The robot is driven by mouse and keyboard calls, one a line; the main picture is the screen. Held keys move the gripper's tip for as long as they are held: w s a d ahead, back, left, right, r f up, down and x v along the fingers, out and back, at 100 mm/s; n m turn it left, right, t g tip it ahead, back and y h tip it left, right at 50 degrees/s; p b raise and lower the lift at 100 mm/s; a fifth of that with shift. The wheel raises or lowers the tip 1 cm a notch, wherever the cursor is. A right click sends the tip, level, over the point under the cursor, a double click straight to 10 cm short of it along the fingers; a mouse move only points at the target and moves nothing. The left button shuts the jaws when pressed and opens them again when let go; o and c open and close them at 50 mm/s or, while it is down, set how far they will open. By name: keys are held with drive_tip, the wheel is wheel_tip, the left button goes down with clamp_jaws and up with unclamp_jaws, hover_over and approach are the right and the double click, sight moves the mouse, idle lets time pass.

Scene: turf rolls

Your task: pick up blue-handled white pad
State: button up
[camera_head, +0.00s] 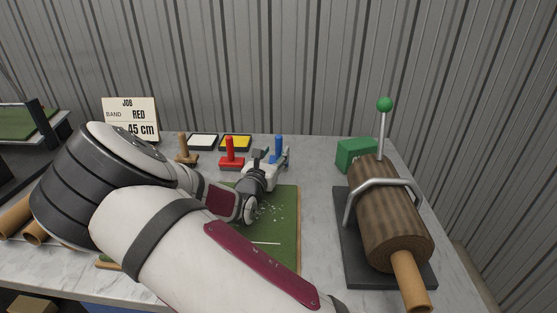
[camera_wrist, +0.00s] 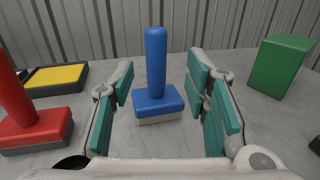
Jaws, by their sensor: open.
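The blue-handled pad (camera_wrist: 157,80) stands upright on the grey table, a blue post on a blue block with a pale white-grey pad underneath. In the head view its blue handle (camera_head: 278,145) shows just beyond my gripper (camera_head: 270,160), and its base is mostly hidden there. In the wrist view my gripper (camera_wrist: 165,105) is open, with teal-padded fingers to the left and right of the pad. The pad stands midway across the gap and a little ahead; I see no contact.
A red-handled pad (camera_wrist: 30,118) stands close on the left, with a yellow ink tray (camera_wrist: 55,78) behind it. A green block (camera_wrist: 282,65) is on the right. A bark-like roll (camera_head: 388,215) on a dark stand fills the table's right side. A green turf mat (camera_head: 285,225) lies below my arm.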

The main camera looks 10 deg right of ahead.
sight(278, 146)
drive_tip(key=shift+b+x, duration=0.4)
drive_tip(key=shift+x, duration=2.25)
drive_tip(key=shift+w+a+r, duration=0.1)
drive_tip(key=shift+a+r, duration=0.05)
drive_tip(key=shift+a, duration=0.05)
clamp_jaws()
